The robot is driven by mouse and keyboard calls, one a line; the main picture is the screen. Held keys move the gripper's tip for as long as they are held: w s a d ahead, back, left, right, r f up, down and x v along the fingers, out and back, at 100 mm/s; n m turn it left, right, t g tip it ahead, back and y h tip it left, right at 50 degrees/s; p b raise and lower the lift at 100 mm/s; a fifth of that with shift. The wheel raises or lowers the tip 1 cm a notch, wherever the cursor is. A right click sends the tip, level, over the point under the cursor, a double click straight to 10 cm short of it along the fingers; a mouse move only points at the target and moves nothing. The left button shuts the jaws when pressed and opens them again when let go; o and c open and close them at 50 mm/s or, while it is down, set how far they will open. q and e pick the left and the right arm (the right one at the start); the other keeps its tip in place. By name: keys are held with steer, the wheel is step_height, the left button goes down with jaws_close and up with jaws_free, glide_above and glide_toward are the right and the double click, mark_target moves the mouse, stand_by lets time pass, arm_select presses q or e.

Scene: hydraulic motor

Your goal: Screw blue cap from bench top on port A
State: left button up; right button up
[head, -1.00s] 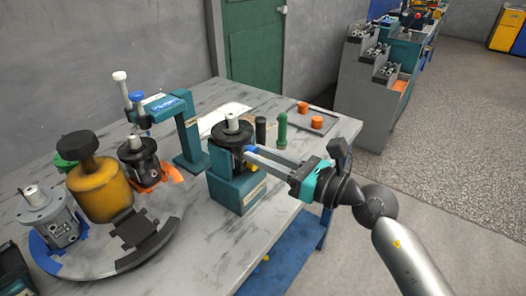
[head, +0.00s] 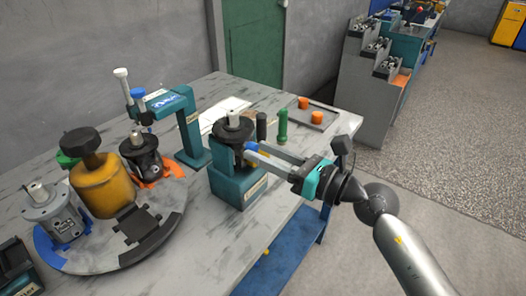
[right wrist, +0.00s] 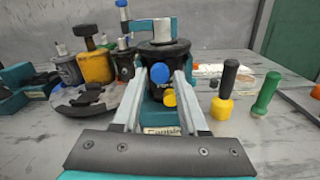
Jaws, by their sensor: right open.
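The blue cap (right wrist: 159,72) sits against the front of a black motor (right wrist: 165,52), at a port. A yellow cap (right wrist: 170,98) sits lower on the same motor. In the head view the motor (head: 232,131) stands upright in a teal stand (head: 238,186) at the bench's right side, and the blue cap is small beside the fingertips. My right gripper (head: 256,151) is open, its fingers pointing at the motor. In the right wrist view the fingers lie on either side of the blue cap, with visible gaps. My left gripper is not in view.
A green-handled tool (right wrist: 265,94) and a black-and-yellow one (right wrist: 225,91) stand to the right of the motor. A tray (head: 318,118) holds orange caps (head: 316,116). A round fixture (head: 160,238) with other motors and a yellow canister (head: 103,185) stands left. A teal press (head: 190,140) is behind.

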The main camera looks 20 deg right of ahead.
steer(key=n+b, duration=0.7)
steer(key=n, duration=0.3)
steer(key=shift+c, duration=0.4)
jaws_close()
stand_by(0.5)
